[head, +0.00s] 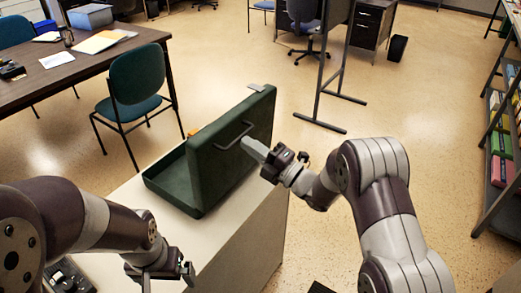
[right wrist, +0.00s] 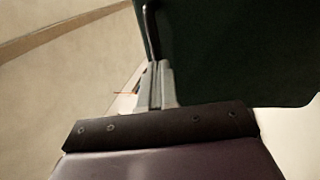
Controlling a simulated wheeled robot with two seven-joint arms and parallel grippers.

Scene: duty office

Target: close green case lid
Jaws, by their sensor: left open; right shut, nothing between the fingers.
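The dark green case stands on a pale cabinet top. Its base (head: 170,184) lies flat, and its lid (head: 238,160) is raised, standing roughly upright with the dark handle (head: 233,136) on its outer face. My right gripper (head: 248,146) is shut and empty, its fingertips at the outer face of the lid beside the handle. In the right wrist view the shut fingers (right wrist: 157,88) are close to the handle (right wrist: 151,35) and the green lid (right wrist: 240,50); whether they touch cannot be told. My left gripper (head: 167,279) is open and empty, low in front of the case.
The pale cabinet (head: 240,232) has bare top in front of the case. A dark device (head: 67,277) sits at its lower left. A green chair (head: 137,90) and a wooden desk (head: 60,75) stand behind to the left. A shelf of binders (head: 500,140) is far right.

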